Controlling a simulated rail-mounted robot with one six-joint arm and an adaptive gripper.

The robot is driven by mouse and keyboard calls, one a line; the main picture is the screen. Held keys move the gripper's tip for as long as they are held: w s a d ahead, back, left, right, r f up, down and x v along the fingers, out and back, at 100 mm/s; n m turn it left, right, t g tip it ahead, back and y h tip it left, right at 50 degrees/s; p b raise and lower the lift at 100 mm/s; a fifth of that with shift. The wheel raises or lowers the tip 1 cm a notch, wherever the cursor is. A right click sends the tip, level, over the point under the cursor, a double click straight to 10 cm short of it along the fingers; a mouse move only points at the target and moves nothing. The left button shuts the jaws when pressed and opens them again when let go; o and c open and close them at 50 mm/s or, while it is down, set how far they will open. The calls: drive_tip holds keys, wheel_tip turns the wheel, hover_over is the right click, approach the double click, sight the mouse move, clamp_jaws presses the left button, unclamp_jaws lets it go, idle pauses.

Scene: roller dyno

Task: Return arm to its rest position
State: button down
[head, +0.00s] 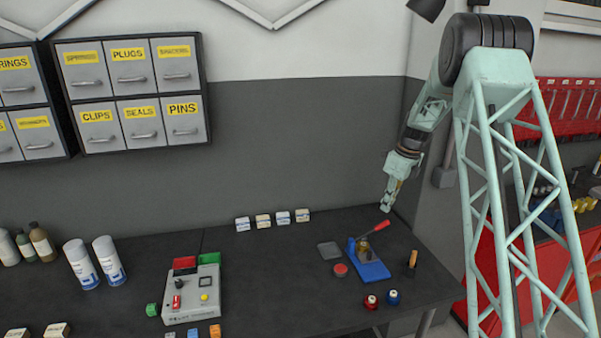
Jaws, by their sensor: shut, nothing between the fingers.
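My gripper (387,207) hangs from my pale green arm at the right of the head view. It points down near the back right corner of the dark workbench (265,260). Its fingers are shut with nothing between them. It is behind the red-handled lever of a blue press (369,265) and apart from it in the picture. Its exact height over the bench is hard to tell.
A grey control box (191,296) stands mid-bench. Small boxes (263,221) line the back. Spray cans (81,265) stand left. Red and blue knobs (371,302) sit near the front right. Labelled drawers (132,92) hang on the wall.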

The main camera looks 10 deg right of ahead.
drive_tip(key=shift+r, duration=0.1)
drive_tip(key=shift+s+a+r, duration=0.1)
drive_tip(key=shift+a+r, duration=0.05)
drive_tip(key=shift+r, duration=0.05)
drive_tip(key=s+a+r+n+b, duration=0.5)
drive_tip(key=s+a+r+n, duration=0.5)
drive_tip(key=s+a+r, duration=0.6)
drive_tip(key=s+a+r+n+t+b, duration=0.1)
drive_tip(key=s+a+r+n+b, duration=0.2)
drive_tip(key=s, duration=0.8)
drive_tip(key=s+a+r+n+b, duration=0.1)
drive_tip(key=s+a+r+n, duration=0.3)
drive_tip(key=s, duration=0.6)
drive_tip(key=s+a+f+n+b, duration=0.1)
drive_tip(key=s+n, duration=0.3)
drive_tip(key=s, duration=0.5)
drive_tip(key=s+a+f+n+b, duration=0.2)
drive_tip(key=s+f+n, duration=0.2)
drive_tip(key=s, duration=0.6)
drive_tip(key=s+a+f+n+t+h+b, duration=0.1)
drive_tip(key=s+f+n+b, duration=0.1)
drive_tip(key=s, duration=0.7)
drive_tip(key=shift+s+a+f+n, duration=0.15)
drive_tip(key=shift+s+f+n, duration=0.15)
drive_tip(key=shift+f+n, duration=0.55)
